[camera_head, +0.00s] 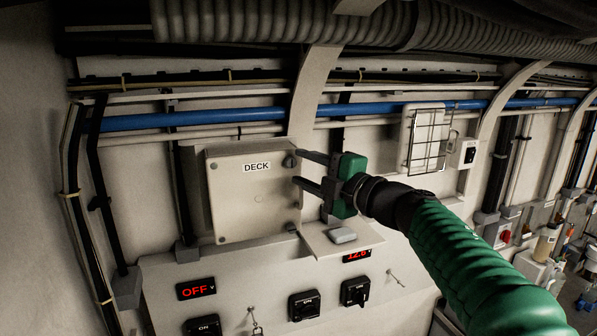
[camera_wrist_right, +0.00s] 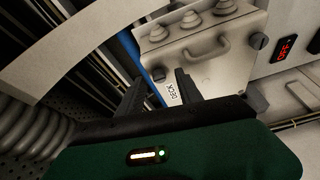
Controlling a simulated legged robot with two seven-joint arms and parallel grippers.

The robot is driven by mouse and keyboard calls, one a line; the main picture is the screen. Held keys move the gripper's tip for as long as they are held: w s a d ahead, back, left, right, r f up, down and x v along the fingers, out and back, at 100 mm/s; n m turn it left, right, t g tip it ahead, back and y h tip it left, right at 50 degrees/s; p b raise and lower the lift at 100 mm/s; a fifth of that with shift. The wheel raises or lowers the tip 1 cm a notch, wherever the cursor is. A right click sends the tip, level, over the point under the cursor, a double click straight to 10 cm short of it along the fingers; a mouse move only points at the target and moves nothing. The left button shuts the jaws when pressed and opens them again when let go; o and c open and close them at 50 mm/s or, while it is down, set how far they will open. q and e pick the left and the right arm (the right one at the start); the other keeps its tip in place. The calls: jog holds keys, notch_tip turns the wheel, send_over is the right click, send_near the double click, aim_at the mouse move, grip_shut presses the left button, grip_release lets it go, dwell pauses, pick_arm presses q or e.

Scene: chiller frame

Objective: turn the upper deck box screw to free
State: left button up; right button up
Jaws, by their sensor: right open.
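The beige deck box (camera_head: 240,205), with a "DECK" label, is mounted on the wall in the head view; its side also shows in the wrist view (camera_wrist_right: 215,70). The upper screw (camera_head: 289,161) is a dark knob at the box's upper right corner. A dark knob (camera_wrist_right: 158,74) shows between my finger tips in the wrist view. My right gripper (camera_head: 298,169) is open, its two dark fingers reaching left to the box's right edge near the upper screw. I cannot tell whether they touch it. My left gripper is not in view.
A lower knob (camera_head: 291,227) sits at the box's lower right corner. A small shelf (camera_head: 345,237) juts out below my gripper. A blue pipe (camera_head: 220,117) runs above the box. Black switches (camera_head: 304,305) and red displays (camera_head: 196,289) are on the panel below.

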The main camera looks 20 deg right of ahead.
jog(key=b+v, duration=0.5)
jog(key=v, duration=0.9)
jog(key=shift+s+d+f, duration=0.2)
jog(key=shift+d+f, duration=0.05)
